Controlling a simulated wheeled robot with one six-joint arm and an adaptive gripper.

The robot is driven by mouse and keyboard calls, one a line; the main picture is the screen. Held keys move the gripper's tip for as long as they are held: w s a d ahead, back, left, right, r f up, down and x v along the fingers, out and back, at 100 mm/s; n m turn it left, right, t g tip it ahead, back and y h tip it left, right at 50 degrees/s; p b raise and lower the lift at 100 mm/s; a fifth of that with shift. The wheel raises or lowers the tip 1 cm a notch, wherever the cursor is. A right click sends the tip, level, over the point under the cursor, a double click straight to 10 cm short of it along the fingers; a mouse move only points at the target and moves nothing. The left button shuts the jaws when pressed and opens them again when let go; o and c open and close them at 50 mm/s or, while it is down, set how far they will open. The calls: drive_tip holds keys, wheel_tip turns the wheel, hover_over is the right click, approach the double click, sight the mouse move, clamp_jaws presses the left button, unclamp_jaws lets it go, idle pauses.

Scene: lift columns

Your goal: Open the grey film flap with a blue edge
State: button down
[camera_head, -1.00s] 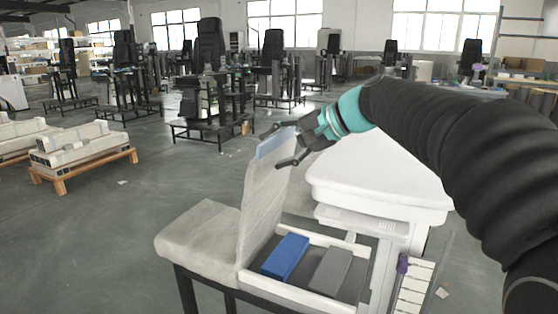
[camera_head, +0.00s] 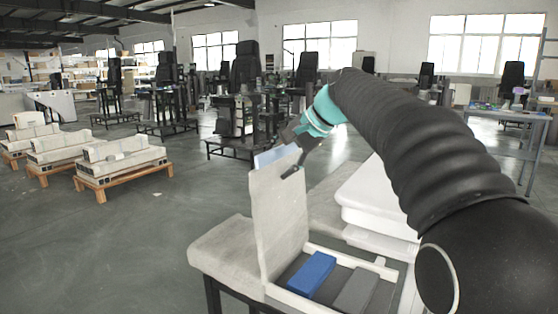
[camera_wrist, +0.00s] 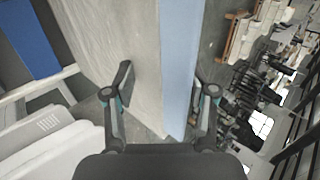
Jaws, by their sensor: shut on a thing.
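The grey film flap (camera_head: 279,220) stands nearly upright on the left side of an open shallow tray (camera_head: 322,301). Its blue edge (camera_head: 272,157) is at the top. My gripper (camera_head: 280,156) is at this top edge with the arm reaching in from the right. In the wrist view the flap (camera_wrist: 130,40) and its blue edge (camera_wrist: 178,65) run between the two fingers of my gripper (camera_wrist: 166,82). The gripper is shut on the flap. In the head view the far finger is mostly hidden.
A blue block (camera_head: 312,274) and a grey block (camera_head: 356,290) lie in the tray. A light grey padded seat (camera_head: 226,250) adjoins on the left. A white rounded cabinet (camera_head: 375,205) stands on the right, below my arm. Open floor lies to the left.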

drive_tip(key=shift+a+f, duration=0.1)
drive_tip(key=shift+f, duration=0.45)
drive_tip(key=c, duration=1.1)
unclamp_jaws()
drive_tip(key=shift+c, duration=0.2)
drive_tip(key=shift+w, duration=0.1)
drive_tip(key=shift+c, duration=0.5)
drive_tip(key=shift+r, duration=0.1)
drive_tip(key=shift+c, duration=0.2)
drive_tip(key=shift+r, duration=0.25)
drive_tip(key=v, duration=1.2)
